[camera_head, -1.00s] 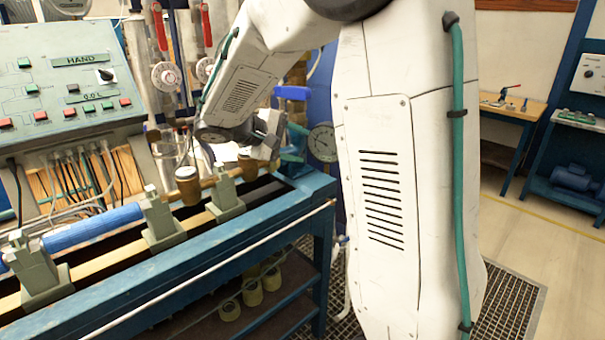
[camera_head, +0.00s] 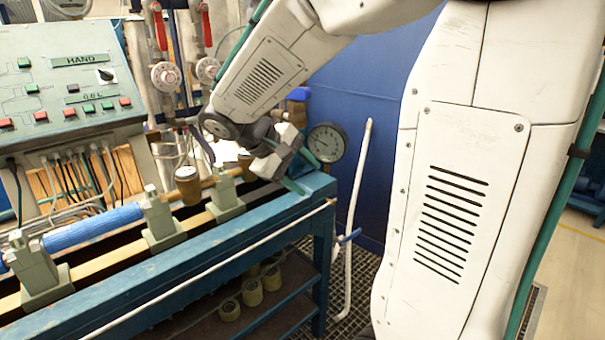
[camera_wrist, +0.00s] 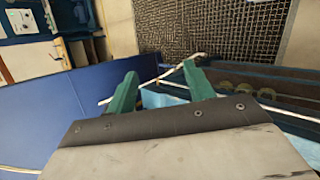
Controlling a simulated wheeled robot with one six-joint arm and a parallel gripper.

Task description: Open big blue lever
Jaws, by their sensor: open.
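A blue handle (camera_head: 298,94), which looks like the big blue lever, shows at the back of the bench behind my forearm. My arm hides much of it, so I cannot tell its full angle. My gripper (camera_head: 298,173) is over the bench's right end, in front of and below that handle and apart from it. In the wrist view the gripper's two teal fingers (camera_wrist: 161,88) are spread with nothing held between them. They point over the bench end toward the floor grating, and the blue handle cannot be made out there.
A round gauge (camera_head: 326,143) stands close right of my gripper. A white pipe (camera_head: 353,200) with a small blue valve handle (camera_head: 348,237) rises beyond the bench end. Clamp blocks (camera_head: 161,222) and a brass cylinder (camera_head: 187,185) line the bench (camera_head: 240,262). A blue panel (camera_wrist: 65,125) is nearby.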

